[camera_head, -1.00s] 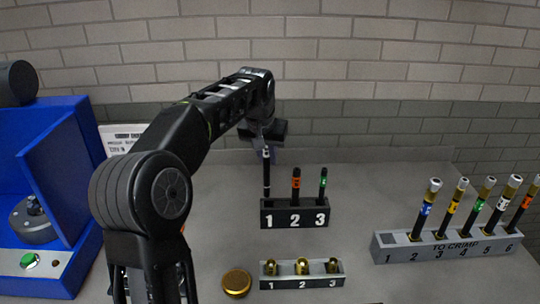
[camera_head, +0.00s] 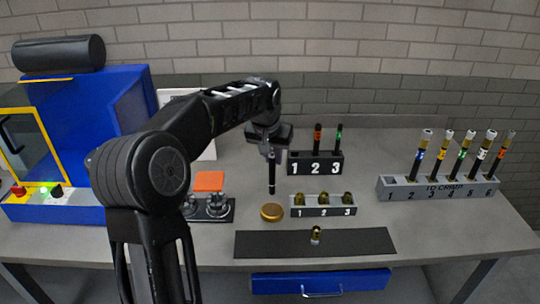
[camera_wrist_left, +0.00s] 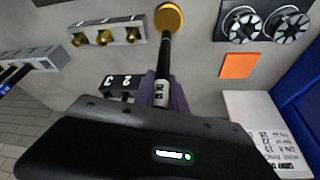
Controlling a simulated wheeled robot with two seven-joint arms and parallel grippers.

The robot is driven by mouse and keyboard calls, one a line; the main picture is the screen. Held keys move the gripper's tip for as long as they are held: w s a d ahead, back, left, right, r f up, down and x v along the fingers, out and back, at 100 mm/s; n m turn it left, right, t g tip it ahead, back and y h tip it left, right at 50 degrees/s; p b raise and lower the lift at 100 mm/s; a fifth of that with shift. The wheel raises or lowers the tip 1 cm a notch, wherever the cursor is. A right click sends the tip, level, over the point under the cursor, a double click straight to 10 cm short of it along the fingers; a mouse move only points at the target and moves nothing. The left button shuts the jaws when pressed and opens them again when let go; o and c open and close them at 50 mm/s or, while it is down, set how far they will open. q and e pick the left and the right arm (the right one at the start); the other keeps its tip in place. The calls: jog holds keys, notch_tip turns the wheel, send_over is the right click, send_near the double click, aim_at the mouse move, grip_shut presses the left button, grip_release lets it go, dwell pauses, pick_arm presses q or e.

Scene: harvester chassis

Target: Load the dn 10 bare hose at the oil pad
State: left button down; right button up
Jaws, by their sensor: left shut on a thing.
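My left gripper (camera_head: 268,140) is shut on a black hose (camera_head: 271,176) with a white band and holds it upright, tip down. The hose's lower end is just above the round gold oil pad (camera_head: 272,211) in the head view. In the left wrist view the hose (camera_wrist_left: 164,68) runs from the gripper (camera_wrist_left: 160,100) toward the oil pad (camera_wrist_left: 169,18), its far tip overlapping the pad's edge; I cannot tell whether they touch. The black hose rack (camera_head: 315,168) has hoses with orange and green bands at 2 and 3; slot 1 holds none. My right gripper is not in view.
A grey holder with brass fittings (camera_head: 323,211) stands right of the pad. A dark mat (camera_head: 315,243) with one fitting lies in front. An orange-topped block (camera_head: 209,182) is left of the pad. The TO CRIMP rack (camera_head: 438,190) is at right, a blue machine (camera_head: 112,110) at left.

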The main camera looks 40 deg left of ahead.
pick_arm(q)
jog(key=shift+w, duration=0.1)
jog(key=shift+f, duration=0.15)
jog(key=shift+f+b, duration=2.25)
jog(key=shift+f, duration=0.65)
jog(key=shift+f+b, duration=0.45)
jog(key=shift+f, duration=0.15)
jog(key=shift+r, duration=0.1)
